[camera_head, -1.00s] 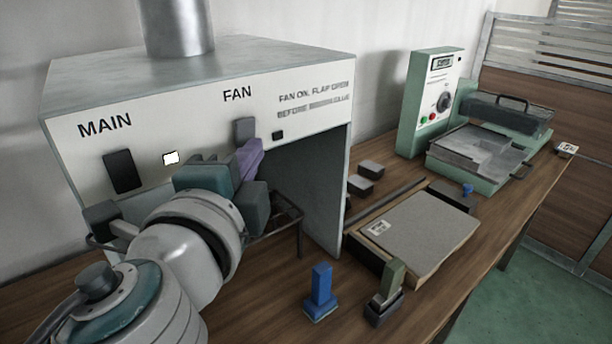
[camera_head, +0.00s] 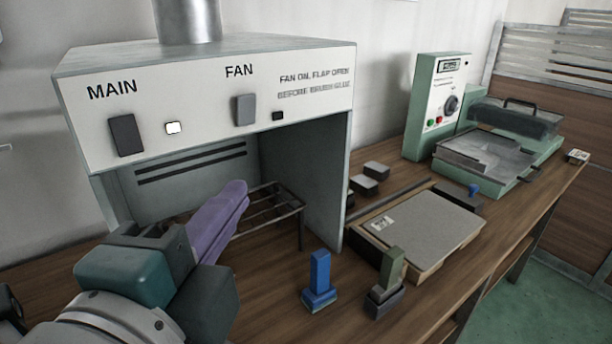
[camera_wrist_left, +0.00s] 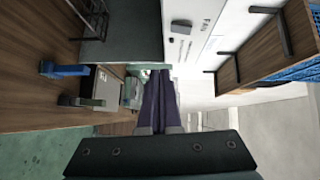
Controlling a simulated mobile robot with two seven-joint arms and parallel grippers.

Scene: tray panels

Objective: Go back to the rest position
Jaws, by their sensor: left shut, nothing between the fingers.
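My left gripper (camera_head: 240,192) has purple fingers, shut with nothing between them. In the head view it is in front of the hood (camera_head: 205,62), its fingertips apart from the switches and overlapping the view of the wire rack (camera_head: 275,205). In the left wrist view the shut fingers (camera_wrist_left: 159,75) point up the picture from the dark gripper body. My right gripper is in neither view.
A blue-handled tool (camera_head: 319,283) and a green-handled tool (camera_head: 387,285) stand upright on the wooden bench near its front edge. A grey-topped board (camera_head: 425,228) lies behind them. A green press (camera_head: 490,150) with a control box (camera_head: 436,105) stands farther right.

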